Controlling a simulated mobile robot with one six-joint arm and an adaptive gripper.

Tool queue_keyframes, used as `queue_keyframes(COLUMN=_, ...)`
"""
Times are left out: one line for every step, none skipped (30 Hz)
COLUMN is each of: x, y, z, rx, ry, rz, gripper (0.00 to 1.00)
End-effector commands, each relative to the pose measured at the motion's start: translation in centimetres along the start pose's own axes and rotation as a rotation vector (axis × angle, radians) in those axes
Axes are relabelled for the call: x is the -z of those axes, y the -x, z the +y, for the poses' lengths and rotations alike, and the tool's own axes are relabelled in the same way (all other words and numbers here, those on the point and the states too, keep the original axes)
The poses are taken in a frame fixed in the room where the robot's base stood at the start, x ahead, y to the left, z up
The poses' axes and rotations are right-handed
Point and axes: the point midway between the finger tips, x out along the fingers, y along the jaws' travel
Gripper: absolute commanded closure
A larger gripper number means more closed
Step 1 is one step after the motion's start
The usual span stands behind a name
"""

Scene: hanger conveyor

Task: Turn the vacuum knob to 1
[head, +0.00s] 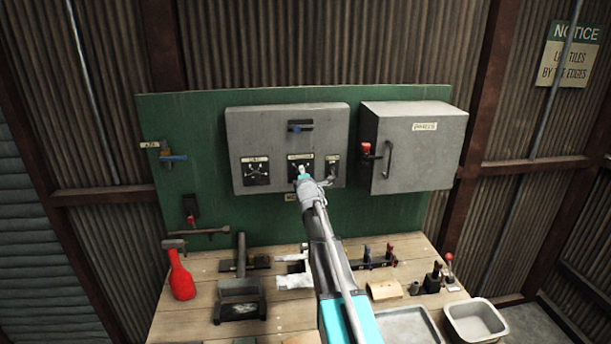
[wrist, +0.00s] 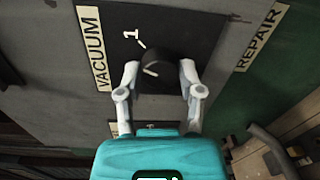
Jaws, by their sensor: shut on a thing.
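The vacuum knob (wrist: 172,66) is a round black knob on a dark plate, under the VACUUM label (wrist: 95,48) that runs along the plate's edge in the wrist view. A white numeral 1 (wrist: 130,33) with a short tick is beside the knob. A short white line shows on the knob; it does not clearly line up with that tick. My gripper (wrist: 159,72) has one pale finger on each side of the knob and is shut on it. In the head view my gripper (head: 303,174) is at the middle plate of the grey control box (head: 265,125) and covers most of the knob.
Other control plates flank this one, one labelled REPAIR (wrist: 262,38). A grey cabinet (head: 420,155) with a red-handled switch is close on the right. The wooden bench (head: 200,300) below holds a red bottle (head: 181,277), tools and trays.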

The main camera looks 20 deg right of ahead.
Motion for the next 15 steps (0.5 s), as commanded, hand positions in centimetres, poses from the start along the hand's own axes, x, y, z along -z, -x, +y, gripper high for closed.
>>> queue_keyframes(x=-0.05, y=0.17, z=-0.2, rx=0.007, ry=-0.03, rz=0.001, gripper=0.99)
queue_keyframes(x=-0.05, y=0.16, z=-0.21, rx=0.008, ry=-0.05, rz=0.002, gripper=0.99)
queue_keyframes(x=-0.06, y=0.16, z=-0.22, rx=0.008, ry=-0.078, rz=0.003, gripper=0.99)
queue_keyframes(x=-0.06, y=0.16, z=-0.23, rx=0.008, ry=-0.098, rz=0.004, gripper=0.99)
queue_keyframes(x=-0.06, y=0.16, z=-0.23, rx=0.008, ry=-0.117, rz=0.005, gripper=0.99)
queue_keyframes(x=-0.06, y=0.16, z=-0.24, rx=0.009, ry=-0.143, rz=0.007, gripper=0.99)
queue_keyframes(x=-0.06, y=0.15, z=-0.25, rx=0.009, ry=-0.163, rz=0.008, gripper=0.99)
queue_keyframes(x=-0.06, y=0.15, z=-0.25, rx=0.009, ry=-0.182, rz=0.009, gripper=0.99)
queue_keyframes(x=-0.06, y=0.15, z=-0.26, rx=0.009, ry=-0.206, rz=0.01, gripper=0.99)
queue_keyframes(x=-0.07, y=0.15, z=-0.27, rx=0.009, ry=-0.222, rz=0.011, gripper=0.99)
queue_keyframes(x=-0.07, y=0.14, z=-0.27, rx=0.009, ry=-0.238, rz=0.012, gripper=0.99)
queue_keyframes(x=-0.07, y=0.14, z=-0.27, rx=0.01, ry=-0.259, rz=0.013, gripper=0.99)
queue_keyframes(x=-0.07, y=0.15, z=-0.28, rx=0.01, ry=-0.275, rz=0.014, gripper=0.99)
queue_keyframes(x=-0.07, y=0.14, z=-0.28, rx=0.01, ry=-0.289, rz=0.015, gripper=0.99)
queue_keyframes(x=-0.07, y=0.14, z=-0.28, rx=0.01, ry=-0.306, rz=0.016, gripper=0.99)
